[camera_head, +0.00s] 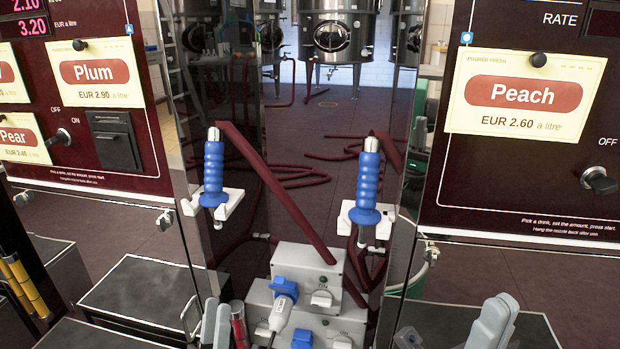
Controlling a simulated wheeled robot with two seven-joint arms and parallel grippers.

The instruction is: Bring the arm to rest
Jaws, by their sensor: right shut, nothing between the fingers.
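My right gripper (492,322) is at the bottom right, in front of the Peach panel. Its light grey fingers are together and hold nothing. My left gripper (215,323) is at the bottom, left of the grey socket boxes. Only its grey finger ends show, side by side, and I cannot tell whether they are apart. Both grippers are cut off by the lower edge of the picture. Two blue-handled nozzles hang upright in white holders, the left nozzle (213,172) and the right nozzle (367,185), both clear of the grippers.
The grey socket boxes (310,262) stand between the grippers, with a blue plug (284,288) in front. A dark red hose (280,195) slants down to them. The Plum panel (102,75) is at left, the Peach panel (522,95) at right. Dark box tops (140,290) lie below.

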